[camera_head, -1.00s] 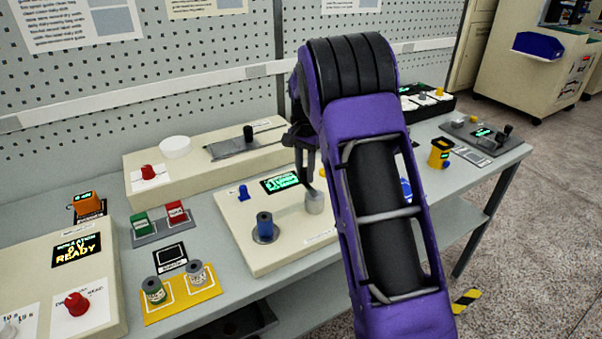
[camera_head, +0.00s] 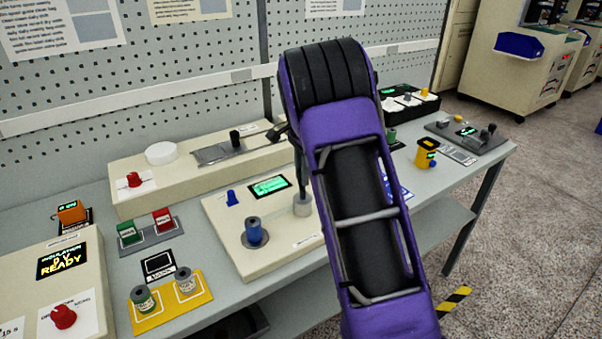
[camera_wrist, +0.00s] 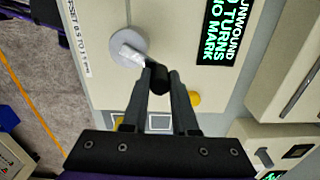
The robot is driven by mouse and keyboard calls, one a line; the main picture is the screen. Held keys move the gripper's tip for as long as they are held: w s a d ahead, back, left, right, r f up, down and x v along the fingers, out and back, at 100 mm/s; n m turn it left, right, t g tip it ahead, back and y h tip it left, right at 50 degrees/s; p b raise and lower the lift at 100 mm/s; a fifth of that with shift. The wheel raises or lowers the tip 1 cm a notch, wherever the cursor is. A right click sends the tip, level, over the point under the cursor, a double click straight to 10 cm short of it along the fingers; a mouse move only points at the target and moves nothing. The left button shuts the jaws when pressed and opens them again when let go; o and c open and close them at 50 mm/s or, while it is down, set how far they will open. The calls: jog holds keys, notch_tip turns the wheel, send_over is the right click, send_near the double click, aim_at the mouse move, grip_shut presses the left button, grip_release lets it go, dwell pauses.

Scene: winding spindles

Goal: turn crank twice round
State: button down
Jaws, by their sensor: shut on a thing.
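The winding unit is a cream box (camera_head: 283,249) on the bench, with a blue spool (camera_head: 254,232) on its left and a green-lit display (camera_head: 269,186) behind. The crank (camera_wrist: 131,54) has a pale round hub and a short light arm; its hub also shows in the head view (camera_head: 302,206), beside my arm. In the wrist view my gripper (camera_wrist: 160,80) is shut on the dark handle at the end of the crank arm. The display in the wrist view (camera_wrist: 218,32) reads "unwound", "turns" and "no mark". In the head view my arm hides most of the gripper and handle.
A blue knob (camera_head: 231,198) stands on the box beside the display. A long cream unit (camera_head: 206,166) with a black-knobbed slider lies behind. A yellow tray (camera_head: 171,301) with two spools is at front left. A yellow device (camera_head: 427,153) stands to the right.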

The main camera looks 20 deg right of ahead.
jog(key=c, duration=0.7)
grip_release()
notch_tip(320, 180, up, 18)
jog(key=shift+f, duration=0.25)
